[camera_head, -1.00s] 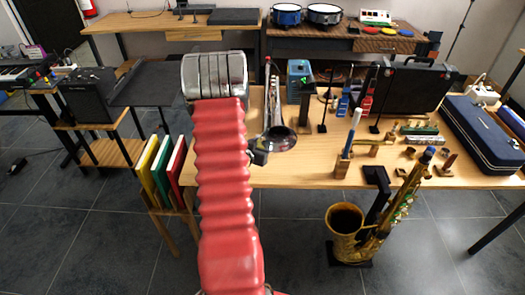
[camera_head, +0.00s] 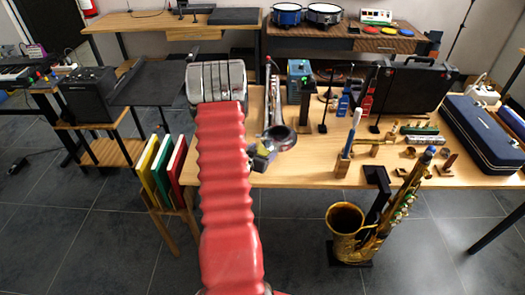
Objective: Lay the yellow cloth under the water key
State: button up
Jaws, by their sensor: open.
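A silver trumpet (camera_head: 276,118) lies on the wooden table with its bell toward the front edge. Its water key is too small to make out. My gripper (camera_head: 263,158) shows small and dark at the table's front edge, just left of and below the trumpet's bell, partly behind my red arm. It is open. A small yellow patch (camera_head: 265,150) shows at the gripper, over or beside the bell. I cannot tell whether it is the yellow cloth or whether the fingers touch it.
Behind the trumpet stand a blue-fronted device (camera_head: 300,75) and upright stands. A blue bottle (camera_head: 343,102), small brass parts, a black case (camera_head: 410,85) and a blue case (camera_head: 485,128) fill the right. A saxophone (camera_head: 375,225) stands in front of the table.

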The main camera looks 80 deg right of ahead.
jog(key=v, duration=1.2)
dwell(0.9)
